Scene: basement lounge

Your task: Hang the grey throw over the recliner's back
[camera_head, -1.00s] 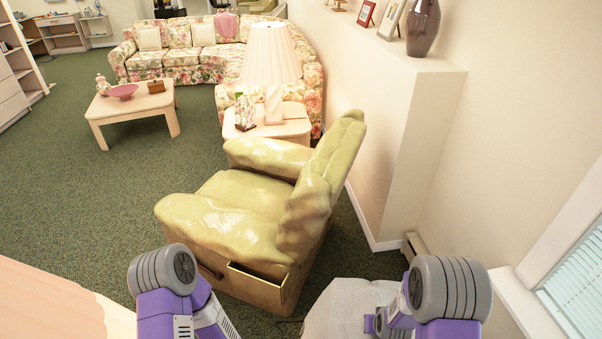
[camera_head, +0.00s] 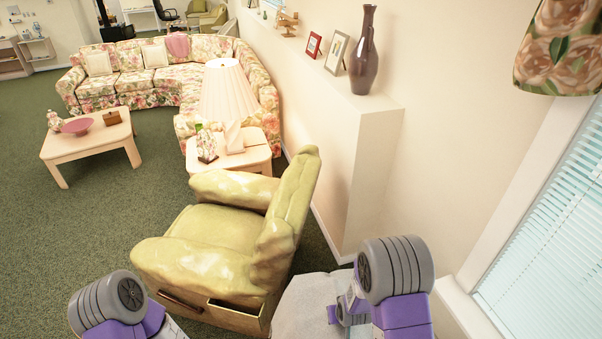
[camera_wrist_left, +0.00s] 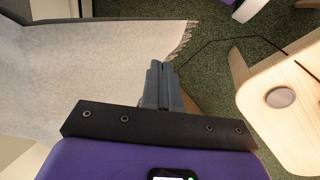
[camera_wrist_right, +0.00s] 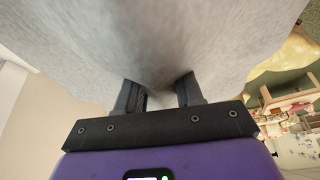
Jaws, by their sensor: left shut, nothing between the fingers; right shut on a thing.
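The green recliner (camera_head: 200,265) stands just ahead, its tall back (camera_head: 298,190) on its right side. The light grey throw (camera_head: 303,302) hangs at the bottom of the head view, close beside the lower back of the recliner; I cannot tell whether they touch. My right gripper (camera_wrist_right: 160,92) is shut on the throw, which bunches between its fingers and fills much of the right wrist view. My left gripper (camera_wrist_left: 159,68) is shut and empty, near the fringed edge of the throw (camera_wrist_left: 90,55). Both sets of fingertips are hidden in the head view.
A side table (camera_head: 250,158) with a lamp (camera_head: 228,92) stands beyond the recliner. A half wall (camera_head: 370,160) with a vase (camera_head: 363,55) runs along the right, and a window (camera_head: 540,240) is at far right. Green carpet (camera_head: 90,220) is open on the left.

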